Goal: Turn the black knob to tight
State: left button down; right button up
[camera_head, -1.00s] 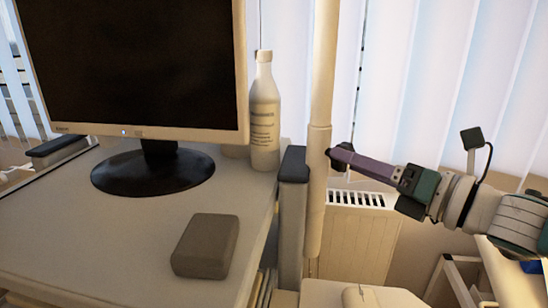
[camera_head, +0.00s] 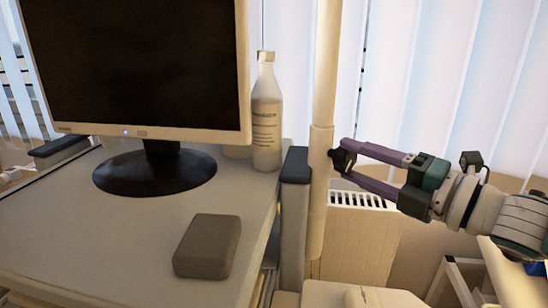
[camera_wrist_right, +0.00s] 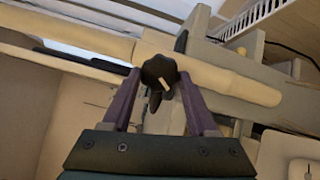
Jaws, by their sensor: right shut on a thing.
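The black knob (camera_wrist_right: 158,72) sits on a cream pole, which stands upright in the head view (camera_head: 321,150). In the right wrist view the knob lies between my right gripper's (camera_wrist_right: 158,80) two purple fingertips, with a small pale mark on its face. In the head view my right gripper (camera_head: 338,160) reaches in from the right, its fingertips at the knob (camera_head: 335,157) beside the pole. It is shut on the knob. The knob is mostly covered by the fingertips in the head view. My left gripper is not in view.
A desk (camera_head: 60,235) at left carries a monitor (camera_head: 150,65), a white bottle (camera_head: 266,115) and a grey box (camera_head: 207,246). A dark-topped post (camera_head: 294,165) stands close left of the pole. A radiator (camera_head: 362,235) is behind my right gripper.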

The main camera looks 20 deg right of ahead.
jog(key=shift+m, duration=1.2)
jog(key=o, duration=1.3)
jog(key=shift+o, duration=0.2)
jog(key=v, duration=1)
jog(key=shift+b, duration=0.4)
